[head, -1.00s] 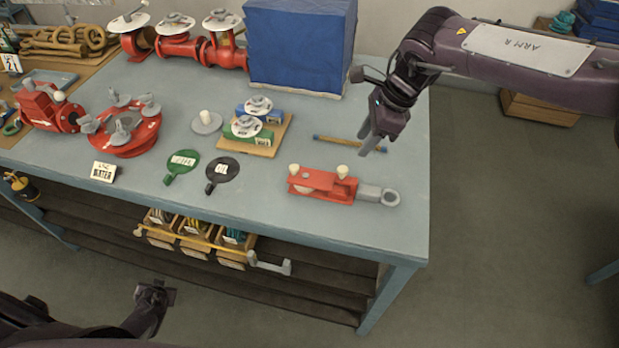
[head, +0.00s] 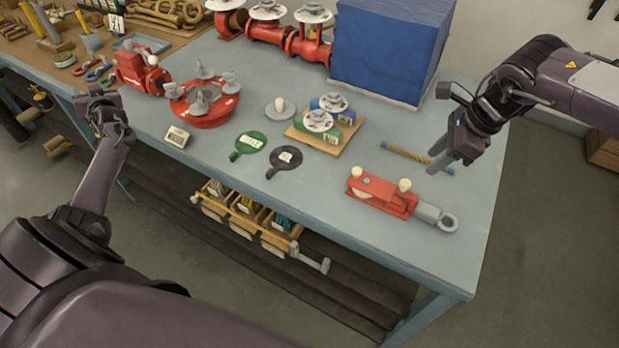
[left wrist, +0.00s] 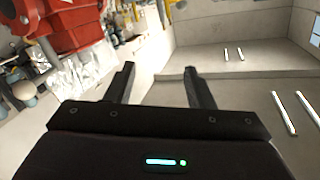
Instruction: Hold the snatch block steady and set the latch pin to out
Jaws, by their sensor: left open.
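The snatch block (head: 378,192) lies on the bench near its right front corner, with a red body and a grey eye end (head: 447,223) pointing right. Two cream knobs stand on it, one at the left end (head: 356,172) and one near the eye end (head: 405,185). I cannot tell which is the latch pin. My right gripper (head: 437,168) hangs above and right of the block, apart from it, its fingers looking separated and empty. My left gripper (head: 101,98) is by the bench's left front edge, far from the block. In the left wrist view its fingers (left wrist: 162,85) are open and empty.
A short rod (head: 405,154) lies behind the block, near my right gripper. A blue covered box (head: 385,50) stands at the back. Green and black tags (head: 285,158) and a wooden board with valves (head: 318,143) are left of the block. The bench front beside the block is clear.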

